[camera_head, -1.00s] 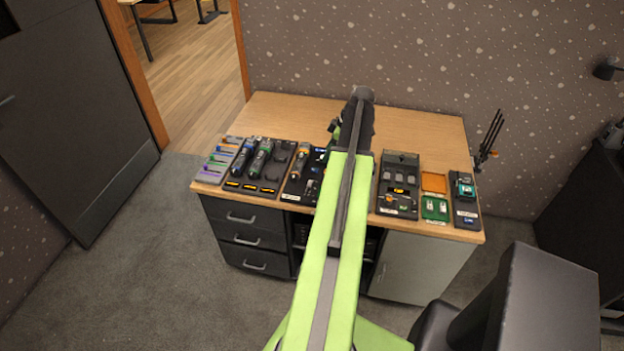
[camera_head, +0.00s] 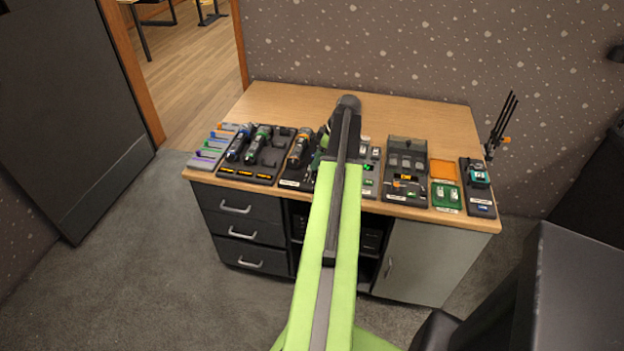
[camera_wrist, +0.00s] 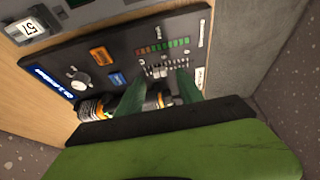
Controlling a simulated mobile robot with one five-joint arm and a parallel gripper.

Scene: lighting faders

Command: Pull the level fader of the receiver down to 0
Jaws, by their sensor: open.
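In the wrist view a dark receiver panel (camera_wrist: 110,52) fills the upper middle. It carries a row of red-to-green level lights (camera_wrist: 163,46), and below these a short slot with scale marks and a small pale level fader (camera_wrist: 156,70). My gripper (camera_wrist: 160,82) is open, with one green finger on each side of the fader area. I cannot tell whether either finger touches it. In the head view my arm hides the gripper tips and much of the panel; part of the panel (camera_head: 371,168) shows right of the arm.
The panel has a round knob (camera_wrist: 79,82), an orange button (camera_wrist: 102,55) and a blue button (camera_wrist: 117,78). Handheld microphones (camera_head: 261,137) lie left on the desk (camera_head: 290,98); a dark case (camera_head: 406,157) and antennas (camera_head: 503,122) stand right. The back of the desk is clear.

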